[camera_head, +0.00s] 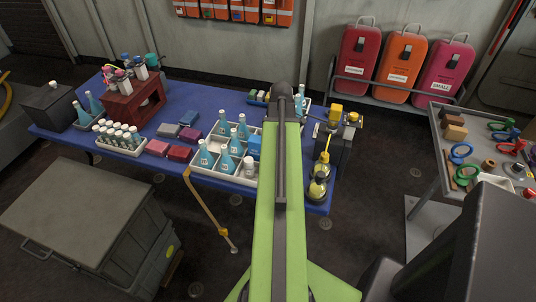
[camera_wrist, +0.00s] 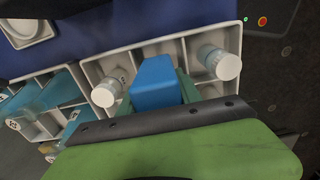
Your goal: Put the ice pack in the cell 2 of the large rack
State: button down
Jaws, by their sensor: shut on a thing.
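The ice pack (camera_wrist: 154,82) is a blue block, gripped by my gripper (camera_wrist: 156,92), whose green fingers show on either side of it. In the wrist view it is over or partly in a white compartment of the large rack (camera_wrist: 122,51), between two white-capped bottles (camera_wrist: 105,93) (camera_wrist: 219,63). Its lower end is hidden, so I cannot tell whether it touches the cell floor. In the head view the large rack (camera_head: 222,179) stands on the blue table, and the ice pack (camera_head: 254,147) shows beside my green arm, which hides the gripper.
The large rack also holds several blue flasks (camera_head: 206,155). Left of it on the blue table (camera_head: 185,108) are coloured boxes (camera_head: 180,153), a bottle tray (camera_head: 118,138) and a red-brown rack (camera_head: 133,100). Yellow-topped bottles (camera_head: 317,188) stand right of my arm. A grey chest (camera_head: 85,215) is at front left.

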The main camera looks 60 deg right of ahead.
jog(key=shift+s, duration=0.25)
notch_tip(320, 180, down, 4)
jog(key=b, duration=0.4)
jog(key=shift+w, duration=0.15)
jog(key=shift+w+a+r, duration=0.1)
jog(key=shift+w+r, duration=0.05)
jog(key=c, duration=1.1)
grip_release()
notch_tip(320, 180, up, 12)
jog(key=p, duration=1.2)
jog(key=shift+r, duration=0.1)
